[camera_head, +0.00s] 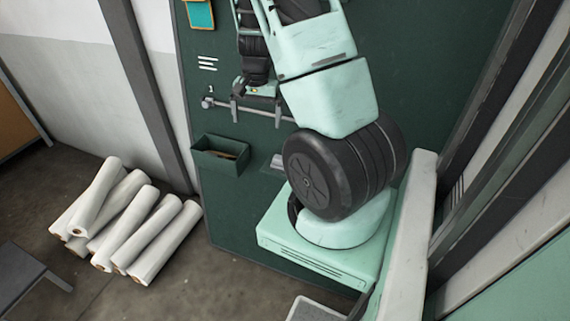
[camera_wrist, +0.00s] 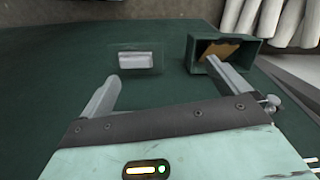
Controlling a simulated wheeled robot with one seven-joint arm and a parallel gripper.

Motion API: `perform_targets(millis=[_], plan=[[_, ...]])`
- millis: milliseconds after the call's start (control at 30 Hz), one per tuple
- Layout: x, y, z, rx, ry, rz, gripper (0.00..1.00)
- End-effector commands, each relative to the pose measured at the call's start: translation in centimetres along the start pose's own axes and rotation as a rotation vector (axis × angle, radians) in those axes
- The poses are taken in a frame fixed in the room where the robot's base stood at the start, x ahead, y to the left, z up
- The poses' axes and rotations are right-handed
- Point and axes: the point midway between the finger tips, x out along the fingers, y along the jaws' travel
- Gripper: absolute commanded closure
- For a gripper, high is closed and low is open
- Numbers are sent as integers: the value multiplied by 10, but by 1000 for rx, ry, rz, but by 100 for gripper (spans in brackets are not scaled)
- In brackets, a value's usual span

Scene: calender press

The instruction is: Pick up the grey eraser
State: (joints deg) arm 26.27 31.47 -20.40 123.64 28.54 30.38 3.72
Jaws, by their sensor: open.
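The grey eraser (camera_wrist: 135,60) is a small light-grey block on a dark green ledge (camera_wrist: 158,58) of the board, in the upper middle of the wrist view. In the head view the eraser (camera_head: 279,161) shows only partly, beside my arm. My gripper (camera_wrist: 168,84) is open and empty, its two fingers spread wide. In the wrist view the eraser lies beyond the fingertips, between their lines and nearer the left finger. In the head view my gripper (camera_head: 256,112) is in front of the board, above the ledge.
A green open box (camera_head: 220,155) with a brown thing in it hangs on the green board (camera_head: 225,205), next to the ledge. A rail with a round knob (camera_head: 208,103) is close to my gripper. White rolls (camera_head: 130,225) lie on the floor at left.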

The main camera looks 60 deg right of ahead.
Motion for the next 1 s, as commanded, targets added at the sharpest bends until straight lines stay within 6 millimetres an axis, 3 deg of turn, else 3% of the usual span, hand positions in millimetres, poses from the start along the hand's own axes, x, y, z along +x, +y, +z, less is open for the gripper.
perform_targets(millis=[33,100,233,367,800,1000], plan=[[5,26,-21,84,13,17,0],[8,49,-39,159,29,31,0],[14,70,-53,222,44,43,0],[31,73,-54,227,43,46,0],[117,77,-56,224,43,45,0],[132,76,-57,221,45,43,0]])
